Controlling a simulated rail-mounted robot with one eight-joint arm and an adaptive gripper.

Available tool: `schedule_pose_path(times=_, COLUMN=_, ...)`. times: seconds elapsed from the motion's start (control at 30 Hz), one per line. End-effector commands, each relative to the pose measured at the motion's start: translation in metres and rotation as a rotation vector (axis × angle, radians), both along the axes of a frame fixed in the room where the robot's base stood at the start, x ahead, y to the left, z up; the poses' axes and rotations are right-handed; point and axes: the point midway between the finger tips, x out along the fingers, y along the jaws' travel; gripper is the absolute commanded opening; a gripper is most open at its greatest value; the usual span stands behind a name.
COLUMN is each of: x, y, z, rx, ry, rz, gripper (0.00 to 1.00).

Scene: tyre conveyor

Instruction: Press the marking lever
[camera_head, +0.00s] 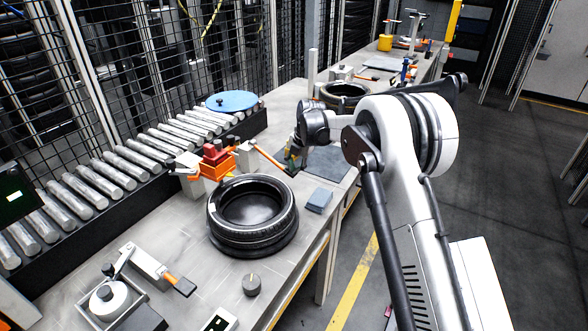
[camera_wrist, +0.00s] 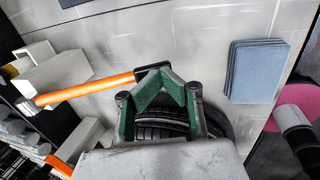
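An orange lever (camera_head: 272,158) reaches out from a pale block (camera_head: 246,154) beside a red and orange device, on the far side of the nearest tyre (camera_head: 252,212). It also shows in the wrist view (camera_wrist: 85,91), slanting up to the right from its pale mount. My gripper (camera_head: 294,162) is at the lever's free end. In the wrist view its green-padded fingers (camera_wrist: 157,73) converge and look shut, with their tips over the lever's dark end. I cannot tell whether the tips touch or grip it. Part of the tyre shows below the fingers.
A second lever with an orange band (camera_head: 172,279) lies at the lower left. A blue-grey block (camera_head: 319,200) sits right of the tyre. A roller conveyor (camera_head: 120,165) with a blue disc (camera_head: 232,101) runs along the mesh fence. Another tyre (camera_head: 344,93) lies farther back.

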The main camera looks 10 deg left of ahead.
Motion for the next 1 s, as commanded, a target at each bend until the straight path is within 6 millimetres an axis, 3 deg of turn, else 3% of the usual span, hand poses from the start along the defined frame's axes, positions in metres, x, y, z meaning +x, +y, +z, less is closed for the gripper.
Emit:
schedule_pose_path(times=0.6, x=-0.019, y=-0.047, z=0.101, rx=0.001, ry=-0.001, rz=-0.002, gripper=0.0)
schedule_pose_path(times=0.8, x=-0.023, y=-0.054, z=0.12, rx=0.001, ry=-0.001, rz=0.0, gripper=0.0)
schedule_pose_path(times=1.0, x=-0.024, y=-0.056, z=0.125, rx=0.001, ry=-0.001, rz=0.0, gripper=0.0)
